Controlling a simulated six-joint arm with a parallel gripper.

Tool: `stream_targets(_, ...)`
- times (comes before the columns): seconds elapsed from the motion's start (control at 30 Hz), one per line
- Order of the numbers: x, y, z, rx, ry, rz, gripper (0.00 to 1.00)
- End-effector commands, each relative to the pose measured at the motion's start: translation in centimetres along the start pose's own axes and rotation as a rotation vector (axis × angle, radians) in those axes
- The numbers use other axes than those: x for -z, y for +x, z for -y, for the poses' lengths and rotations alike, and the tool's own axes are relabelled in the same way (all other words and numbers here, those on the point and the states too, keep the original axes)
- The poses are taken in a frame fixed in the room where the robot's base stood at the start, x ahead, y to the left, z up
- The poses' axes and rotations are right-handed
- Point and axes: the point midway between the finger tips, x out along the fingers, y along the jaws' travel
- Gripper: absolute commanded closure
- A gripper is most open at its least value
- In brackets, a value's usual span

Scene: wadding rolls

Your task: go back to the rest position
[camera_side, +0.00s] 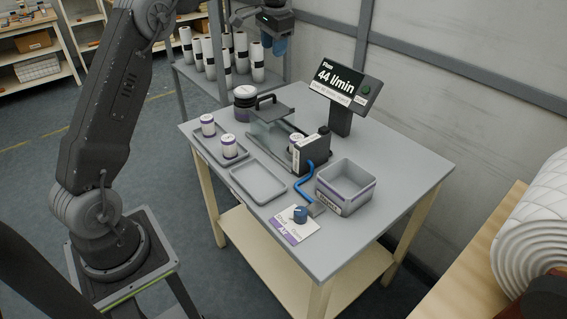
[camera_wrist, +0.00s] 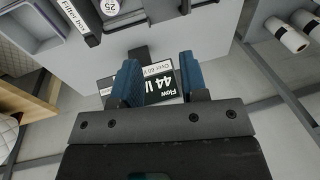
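My gripper (camera_side: 273,43) is raised in the air over the back of the grey work table (camera_side: 400,165), in front of the shelf with rolls. Its two blue fingers stand apart, and the wrist view shows a clear gap between them (camera_wrist: 160,84) with nothing held. The flow display (camera_side: 340,83), reading 44 l/min, stands at the table's back, right of my gripper in the side view. In the wrist view the display (camera_wrist: 160,88) shows upside down beyond and between the fingers.
An empty tray (camera_side: 258,184), a lidded clear box (camera_side: 268,128), a black unit (camera_side: 312,152) with blue hose, a grey bin (camera_side: 346,187) and a blue knob (camera_side: 300,214) share the table. White rolls (camera_side: 257,62) stand on the shelf behind.

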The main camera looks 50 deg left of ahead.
Motion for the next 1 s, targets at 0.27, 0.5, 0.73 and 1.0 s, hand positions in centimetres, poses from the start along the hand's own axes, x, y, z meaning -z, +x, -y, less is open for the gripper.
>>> stream_targets(0.27,-7.2,-7.8,-8.5,-0.026,-0.004,-0.14,0.6)
stream_targets(0.5,-16.0,-10.0,-15.0,-0.072,-0.018,-0.249,0.6)
stream_targets(0.73,-25.1,-8.4,-20.0,-0.13,-0.038,-0.344,0.6)
stream_targets(1.0,-31.2,-5.1,-22.9,-0.179,-0.058,-0.404,0.6)
